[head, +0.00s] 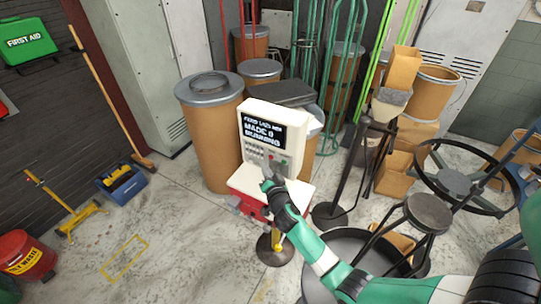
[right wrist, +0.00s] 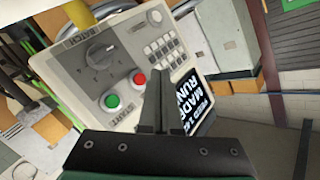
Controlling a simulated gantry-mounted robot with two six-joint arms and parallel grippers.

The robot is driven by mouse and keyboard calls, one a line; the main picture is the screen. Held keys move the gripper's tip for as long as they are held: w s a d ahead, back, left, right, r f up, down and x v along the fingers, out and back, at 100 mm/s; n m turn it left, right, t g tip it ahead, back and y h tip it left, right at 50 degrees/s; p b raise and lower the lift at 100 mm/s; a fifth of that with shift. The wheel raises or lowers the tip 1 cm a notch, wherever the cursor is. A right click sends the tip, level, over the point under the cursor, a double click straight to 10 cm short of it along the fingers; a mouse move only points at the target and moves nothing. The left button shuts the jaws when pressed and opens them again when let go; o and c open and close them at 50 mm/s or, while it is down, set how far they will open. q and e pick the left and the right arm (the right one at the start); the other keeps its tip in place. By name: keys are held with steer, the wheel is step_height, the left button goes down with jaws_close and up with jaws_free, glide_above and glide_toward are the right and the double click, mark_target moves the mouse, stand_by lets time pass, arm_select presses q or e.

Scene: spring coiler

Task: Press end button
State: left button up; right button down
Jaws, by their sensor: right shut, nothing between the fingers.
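The control box (head: 262,140) is cream-white and stands on a red-and-white machine (head: 270,186). Its dark screen (head: 264,132) shows "MADE 0" and "RUNNING". In the right wrist view, the panel (right wrist: 75,65) appears tilted, with a red button (right wrist: 139,78), a green button (right wrist: 112,100) labelled "START", a dark dial (right wrist: 103,57) and a keypad. No label reading "END" is legible. My right gripper (head: 268,180) is shut and empty in front of the panel's lower part. Its fingertips (right wrist: 158,75) appear just beside the red button; contact cannot be told. My left gripper is not in view.
A large brown drum (head: 210,130) stands left of the control box. A black stand (head: 340,180) and a round stool-like top (head: 428,212) are to the right, near my right arm.

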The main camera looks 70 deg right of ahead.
steer(key=shift+s+d, duration=0.1)
steer(key=shift+d, duration=0.75)
stand_by(0.4)
stand_by(1.0)
steer(key=shift+d, duration=0.45)
steer(key=shift+d+b, duration=0.35)
stand_by(0.4)
stand_by(0.4)
steer(key=shift+a+b, duration=0.35)
steer(key=shift+a, duration=0.4)
